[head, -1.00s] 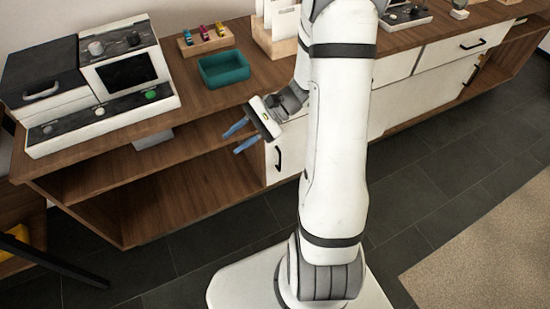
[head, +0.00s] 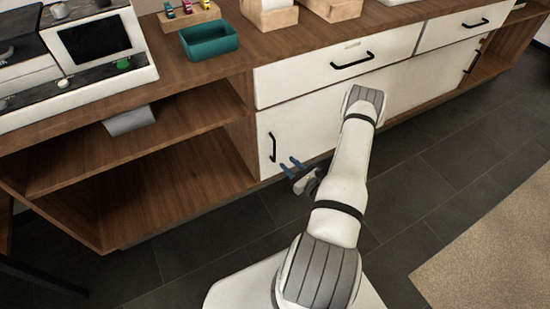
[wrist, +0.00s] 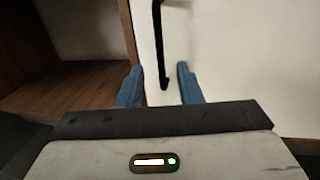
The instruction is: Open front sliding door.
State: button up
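The white front sliding door (head: 300,135) sits below a drawer in the wooden cabinet. Its black vertical bar handle (head: 272,147) is near the door's left edge. My gripper (head: 289,164) is just right of the handle's lower end in the head view, in front of the door. In the wrist view my gripper (wrist: 159,84) has its two blue fingers apart, and the lower end of the handle (wrist: 160,50) shows between and beyond them. I cannot tell whether the fingers touch the handle; none of it looks gripped. The door's left edge meets the wooden upright.
Open shelves (head: 150,160) lie left of the door. A white drawer (head: 320,72) with a black handle is above it. A second vertical handle (head: 471,62) is at the far right. A teal tray (head: 209,42) stands on the cabinet top. The dark floor (head: 440,170) is clear.

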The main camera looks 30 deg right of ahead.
jog(key=b+x, duration=0.1)
jog(key=x, duration=0.6)
jog(key=shift+w, duration=0.25)
jog(key=shift+a, duration=0.1)
jog(key=shift+c, duration=0.3)
grip_shut()
